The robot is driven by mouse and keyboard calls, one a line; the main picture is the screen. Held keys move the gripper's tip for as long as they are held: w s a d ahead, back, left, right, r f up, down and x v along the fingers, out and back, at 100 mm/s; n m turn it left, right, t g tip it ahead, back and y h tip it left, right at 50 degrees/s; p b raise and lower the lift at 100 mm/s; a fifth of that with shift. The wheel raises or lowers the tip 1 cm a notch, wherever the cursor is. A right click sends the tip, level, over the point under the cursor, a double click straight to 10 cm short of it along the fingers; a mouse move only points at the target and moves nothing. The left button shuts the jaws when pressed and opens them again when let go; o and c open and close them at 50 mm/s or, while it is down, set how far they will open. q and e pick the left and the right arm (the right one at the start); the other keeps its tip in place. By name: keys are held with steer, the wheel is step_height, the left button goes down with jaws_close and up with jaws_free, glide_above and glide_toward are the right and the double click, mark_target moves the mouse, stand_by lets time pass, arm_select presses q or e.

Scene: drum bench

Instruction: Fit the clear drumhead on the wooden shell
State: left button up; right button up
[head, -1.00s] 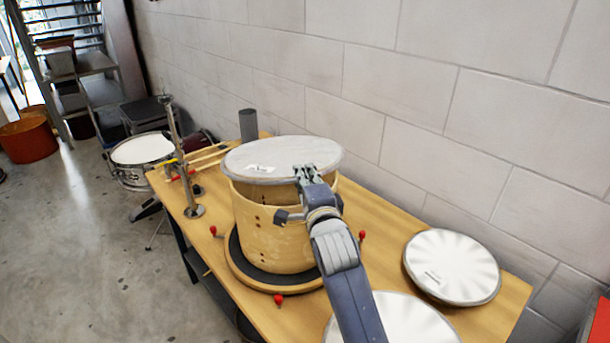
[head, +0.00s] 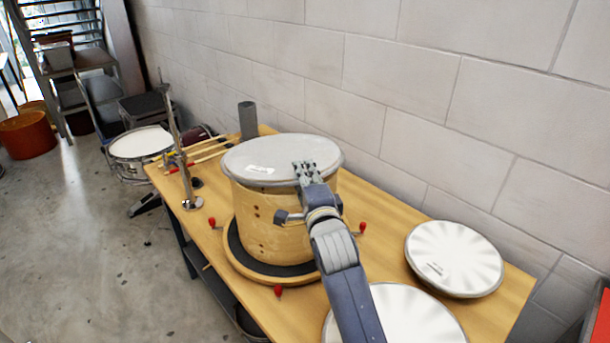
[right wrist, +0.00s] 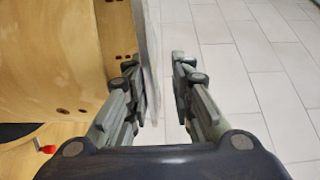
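The wooden shell (head: 265,215) stands upright on a round dark-topped base (head: 237,262) on the bench. It also shows at the left in the right wrist view (right wrist: 50,60). A pale, translucent-looking drumhead (head: 265,155) with a small label lies about level over the shell's top. Its edge shows in the right wrist view (right wrist: 149,50), against the shell's rim. My right gripper (head: 306,168) is at the drumhead's near right edge. Its fingers (right wrist: 160,80) are apart, one on each side of the edge, with a gap to the outer finger. My left gripper is not in view.
Two other white drumheads lie on the bench (head: 375,203), one at the right (head: 454,258) and one at the front (head: 405,318). Red-knobbed parts (head: 279,290) surround the base. A metal stand (head: 180,165), drumsticks and a grey cylinder (head: 247,120) are behind.

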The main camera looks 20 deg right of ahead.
steer(key=o, duration=0.7)
steer(key=shift+f, duration=0.1)
steer(key=shift+s, duration=0.15)
steer(key=s, duration=0.5)
steer(key=s+a, duration=0.1)
steer(key=s, duration=0.1)
steer(key=shift+s+a+r, duration=0.1)
steer(key=shift+s+r, duration=0.05)
steer(key=shift+r, duration=0.15)
